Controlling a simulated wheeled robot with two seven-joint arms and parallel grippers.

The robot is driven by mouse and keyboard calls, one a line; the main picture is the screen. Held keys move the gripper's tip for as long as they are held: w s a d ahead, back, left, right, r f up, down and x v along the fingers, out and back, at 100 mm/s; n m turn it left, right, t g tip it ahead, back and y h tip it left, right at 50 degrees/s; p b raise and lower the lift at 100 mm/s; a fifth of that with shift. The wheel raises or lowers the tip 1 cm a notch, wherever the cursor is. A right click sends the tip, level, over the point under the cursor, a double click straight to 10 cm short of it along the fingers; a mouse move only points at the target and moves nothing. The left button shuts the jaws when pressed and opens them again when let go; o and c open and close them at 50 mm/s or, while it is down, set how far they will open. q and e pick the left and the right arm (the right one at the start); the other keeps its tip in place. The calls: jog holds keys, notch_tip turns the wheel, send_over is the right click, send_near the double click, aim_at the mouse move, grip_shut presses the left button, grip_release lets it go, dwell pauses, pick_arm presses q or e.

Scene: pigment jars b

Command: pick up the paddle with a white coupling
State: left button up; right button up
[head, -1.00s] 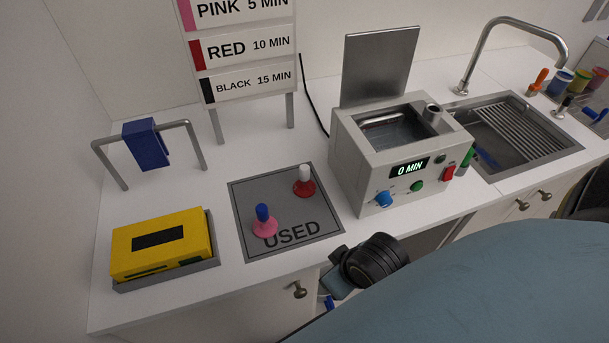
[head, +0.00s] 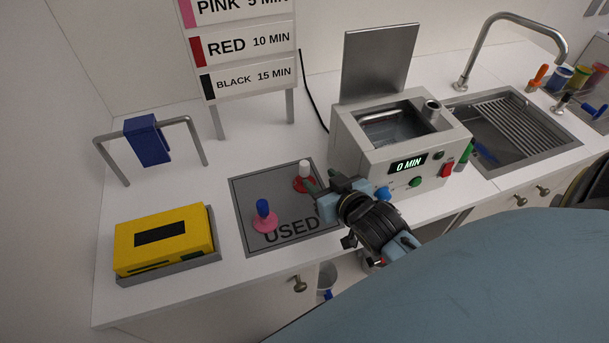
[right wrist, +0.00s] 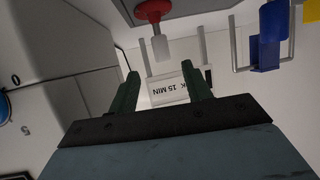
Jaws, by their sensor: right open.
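The paddle with a white coupling (head: 305,170) stands upright on the grey mat marked USED (head: 243,195), toward its back right; its base is red. It also shows in the right wrist view (right wrist: 158,47), upside down, ahead of the fingers. My right gripper (head: 321,182) is open and empty, just right of and in front of this paddle. Its two dark green fingers also show in the right wrist view (right wrist: 160,72), apart from the paddle. A pink paddle with a blue coupling (head: 264,214) stands on the same mat, nearer the front left. My left gripper is not in view.
The grey bath (head: 370,165) with its 0 MIN display stands close right of my right gripper. A yellow box (head: 190,228) lies left of the mat. The sink (head: 515,125) is far right.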

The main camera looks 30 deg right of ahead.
aim_at(302, 165)
jog(key=x, duration=1)
jog(key=shift+w+a+f, duration=0.1)
jog(key=shift+w+f, duration=0.15)
jog(key=shift+f, duration=0.1)
jog(key=shift+c, duration=0.3)
grip_shut()
